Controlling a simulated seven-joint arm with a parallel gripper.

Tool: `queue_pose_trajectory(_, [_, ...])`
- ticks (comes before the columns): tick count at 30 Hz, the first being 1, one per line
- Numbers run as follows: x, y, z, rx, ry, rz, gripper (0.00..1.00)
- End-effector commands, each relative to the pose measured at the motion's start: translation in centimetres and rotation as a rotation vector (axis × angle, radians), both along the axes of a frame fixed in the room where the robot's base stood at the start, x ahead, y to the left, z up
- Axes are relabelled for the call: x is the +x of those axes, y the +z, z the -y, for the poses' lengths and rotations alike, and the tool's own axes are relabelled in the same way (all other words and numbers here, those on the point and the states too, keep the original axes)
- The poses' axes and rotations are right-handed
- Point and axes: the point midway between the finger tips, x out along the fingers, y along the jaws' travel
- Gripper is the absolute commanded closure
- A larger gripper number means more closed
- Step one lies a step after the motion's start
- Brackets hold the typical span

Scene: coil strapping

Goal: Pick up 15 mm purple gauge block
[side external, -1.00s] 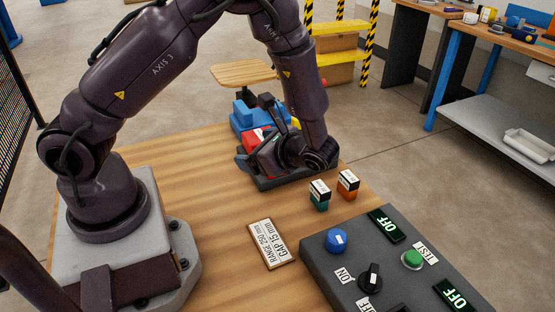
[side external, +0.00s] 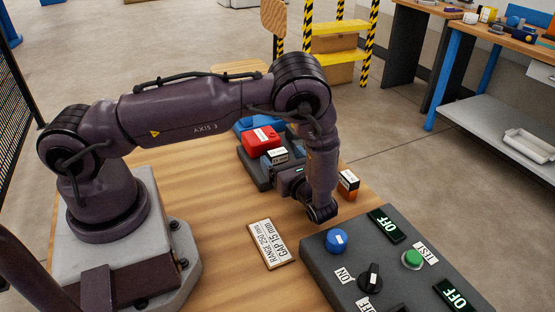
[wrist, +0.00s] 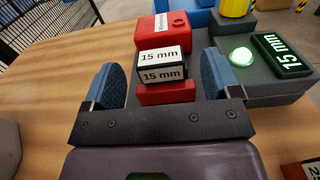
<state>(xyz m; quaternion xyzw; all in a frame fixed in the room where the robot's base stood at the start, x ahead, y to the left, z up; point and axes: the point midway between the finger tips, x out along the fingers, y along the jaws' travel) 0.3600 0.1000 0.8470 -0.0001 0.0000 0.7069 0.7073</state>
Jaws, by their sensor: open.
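The block labelled 15 mm (wrist: 163,66) stands ahead of my gripper in the wrist view, with white labels on its dark top and near side. No purple shows on it. In the side view a block with a white label (side external: 278,155) sits at the grey fixture (side external: 250,172). My gripper (wrist: 160,76) is open, with one blue finger on each side of the labelled block and visible gaps to it. A red piece (wrist: 166,93) lies just in front of the block. In the side view my arm hides most of the gripper.
A red housing (side external: 261,140) stands behind the block. A lit 15 mm display (wrist: 281,53) and a round light (wrist: 241,57) are to its right. An orange block (side external: 348,184) stands right of my wrist. A control box (side external: 320,250) and range sign (side external: 272,243) lie nearer the camera.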

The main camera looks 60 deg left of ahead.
Motion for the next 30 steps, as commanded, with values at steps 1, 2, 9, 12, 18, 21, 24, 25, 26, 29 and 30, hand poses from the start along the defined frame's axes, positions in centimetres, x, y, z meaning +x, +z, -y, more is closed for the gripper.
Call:
queue_pose_trajectory(1, [-0.1,0.0,-0.9,0.002,0.004,-0.001,0.17])
queue_pose_trajectory(2, [-0.1,0.0,-1.4,0.002,0.005,0.0,0.17])
queue_pose_trajectory(9, [-0.1,0.1,-4.7,0.0,0.003,0.0,0.17])
queue_pose_trajectory(12, [0.0,0.1,-5.1,0.0,0.001,0.0,0.17])
queue_pose_trajectory(18, [0.0,0.1,-5.1,0.0,0.001,0.001,0.19])
queue_pose_trajectory(21, [0.0,0.1,-5.0,0.0,0.001,0.001,0.42])
queue_pose_trajectory(24, [0.0,0.1,-5.0,0.0,0.001,0.001,0.65])
queue_pose_trajectory(25, [0.0,0.1,-5.0,0.0,0.001,0.001,0.71])
queue_pose_trajectory(26, [0.0,0.1,-5.0,0.0,0.001,0.001,0.71])
queue_pose_trajectory(29, [0.0,0.1,-5.0,0.0,0.001,0.001,0.75])
queue_pose_trajectory(30, [0.0,0.1,-5.0,0.0,0.001,0.001,0.75])
